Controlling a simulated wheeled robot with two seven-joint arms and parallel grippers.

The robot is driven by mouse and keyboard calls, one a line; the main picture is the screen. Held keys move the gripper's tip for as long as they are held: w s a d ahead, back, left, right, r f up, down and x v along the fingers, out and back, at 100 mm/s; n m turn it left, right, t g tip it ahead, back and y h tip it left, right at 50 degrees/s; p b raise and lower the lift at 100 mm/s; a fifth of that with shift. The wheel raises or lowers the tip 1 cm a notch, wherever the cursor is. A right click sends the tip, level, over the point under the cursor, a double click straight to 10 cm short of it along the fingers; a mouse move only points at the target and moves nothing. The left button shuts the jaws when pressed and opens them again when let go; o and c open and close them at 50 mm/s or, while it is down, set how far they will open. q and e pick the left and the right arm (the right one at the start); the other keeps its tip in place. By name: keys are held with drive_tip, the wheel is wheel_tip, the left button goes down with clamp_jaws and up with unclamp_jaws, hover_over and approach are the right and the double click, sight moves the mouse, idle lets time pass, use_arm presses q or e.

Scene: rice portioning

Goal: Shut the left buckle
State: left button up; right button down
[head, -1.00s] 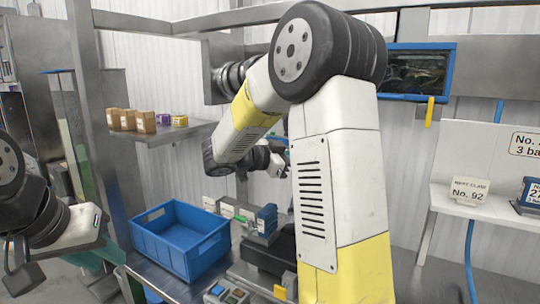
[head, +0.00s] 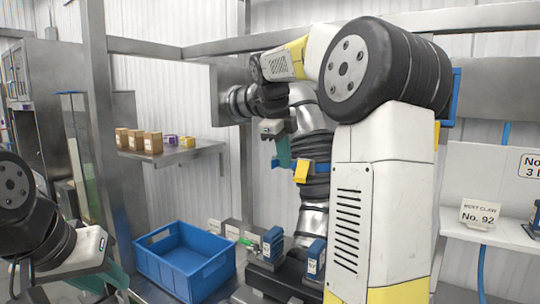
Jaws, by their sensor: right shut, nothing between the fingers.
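A yellow buckle lever (head: 302,171) hangs on a blue band (head: 322,166) around a vertical metal tube in the head view. The lever stands out from the band at its left side; I cannot tell whether it is latched. My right gripper (head: 284,160) is shut and empty, its teal fingers pointing down just left of the lever, with a small gap in the picture. My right arm covers the band's right side. My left gripper (head: 118,276) is low at the left, far from the buckle; only part of it shows and its opening is unclear.
A shelf (head: 172,154) with small boxes is at the back left. A sign reading No. 92 (head: 479,214) stands at the right.

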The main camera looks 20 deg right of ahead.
sight(301, 171)
drive_tip(key=w+d+f, duration=0.4)
drive_tip(key=f, duration=0.2)
drive_tip(key=shift+d+f, duration=0.15)
drive_tip(key=shift+d, duration=0.15)
drive_tip(key=shift+w+d+f, duration=0.35)
drive_tip(key=shift+d, duration=0.1)
